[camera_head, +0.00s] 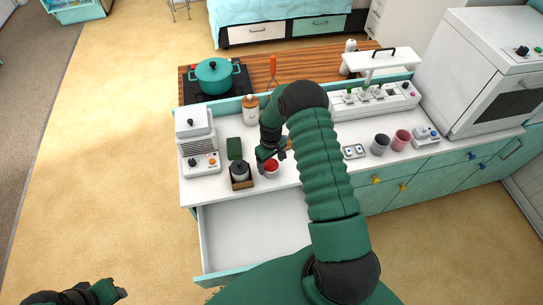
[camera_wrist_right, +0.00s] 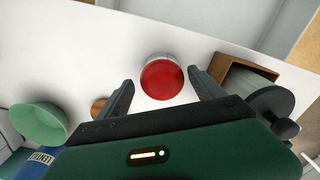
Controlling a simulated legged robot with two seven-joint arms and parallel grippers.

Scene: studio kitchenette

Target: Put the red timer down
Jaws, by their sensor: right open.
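The red timer (camera_head: 271,166) stands on the white counter (camera_head: 220,188) near its front edge. In the right wrist view the timer (camera_wrist_right: 162,80) shows its round red top and pale side, just ahead of and between the two fingertips. My right gripper (camera_head: 268,155) is open at the timer, one finger to each side; I see no finger touching it. My left gripper (camera_head: 108,291) is at the lower left, far from the counter, and its jaws are too small to judge.
A small wooden box with a dark-lidded jar (camera_head: 240,173) stands close to the left of the timer. A green bowl (camera_wrist_right: 40,121) shows in the right wrist view. An open, empty-looking drawer (camera_head: 250,235) sticks out below. Two cups (camera_head: 390,142) stand to the right.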

